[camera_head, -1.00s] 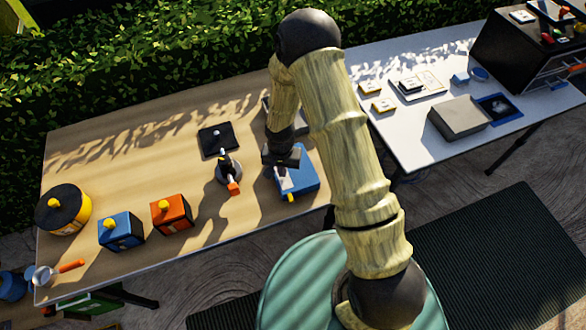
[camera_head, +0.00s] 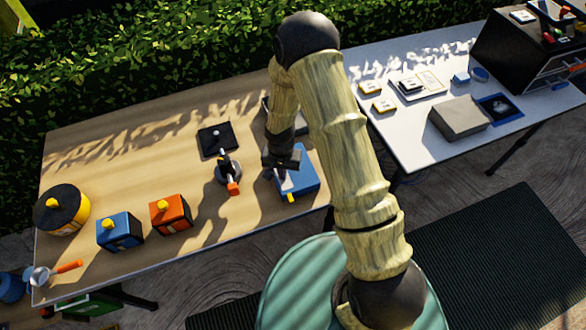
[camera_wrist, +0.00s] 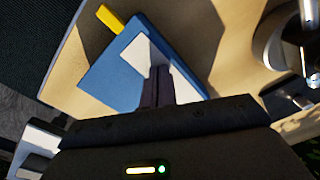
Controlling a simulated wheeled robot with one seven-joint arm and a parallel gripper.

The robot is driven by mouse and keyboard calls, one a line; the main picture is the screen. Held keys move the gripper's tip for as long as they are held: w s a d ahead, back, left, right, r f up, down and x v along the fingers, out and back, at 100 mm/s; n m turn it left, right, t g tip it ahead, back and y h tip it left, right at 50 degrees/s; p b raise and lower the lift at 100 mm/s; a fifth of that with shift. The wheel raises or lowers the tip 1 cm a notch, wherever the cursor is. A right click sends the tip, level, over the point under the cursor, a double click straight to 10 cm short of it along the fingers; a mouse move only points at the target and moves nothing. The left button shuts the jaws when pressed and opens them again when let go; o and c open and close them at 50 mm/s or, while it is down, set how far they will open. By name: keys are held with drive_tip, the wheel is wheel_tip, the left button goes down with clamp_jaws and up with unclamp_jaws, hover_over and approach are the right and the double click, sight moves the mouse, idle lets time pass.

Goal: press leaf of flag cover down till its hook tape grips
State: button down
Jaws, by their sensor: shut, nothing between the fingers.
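The blue flag cover (camera_head: 308,174) lies on the wooden table under my gripper. In the wrist view, its blue body (camera_wrist: 103,84) carries a pale leaf (camera_wrist: 136,56), and a yellow tab (camera_wrist: 110,18) sticks out at one edge. The yellow tab also shows in the head view (camera_head: 291,197). My gripper (camera_head: 284,176) is shut and empty, its dark fingertips (camera_wrist: 160,72) together over the pale leaf. Whether they touch it, I cannot tell. The fingers hide part of the leaf, and no hook tape can be made out.
Left of the cover stands a round metal thing with an orange-tipped handle (camera_head: 233,187), close by. A black square plate (camera_head: 215,140) lies behind it. Orange (camera_head: 171,214) and blue (camera_head: 120,231) boxes stand farther left. A white table (camera_head: 420,130) adjoins on the right.

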drive_tip(key=shift+r+p, duration=2.4)
drive_tip(key=shift+r, duration=1.1)
drive_tip(key=shift+r, duration=0.1)
wheel_tip(320, 180, up, 8)
hover_over(295, 177)
drive_tip(key=s+d+r+n+t, duration=0.1)
drive_tip(key=s+d+r, duration=0.25)
drive_tip(key=r, duration=0.35)
drive_tip(key=s+d+r+n+t, duration=0.1)
drive_tip(key=s+d+r, duration=0.5)
drive_tip(key=s+r, duration=0.2)
drive_tip(key=shift+s+r+n+t, duration=0.3)
drive_tip(key=shift+r+n, duration=0.1)
drive_tip(key=shift+r, duration=0.1)
drive_tip(key=shift+w, duration=0.1)
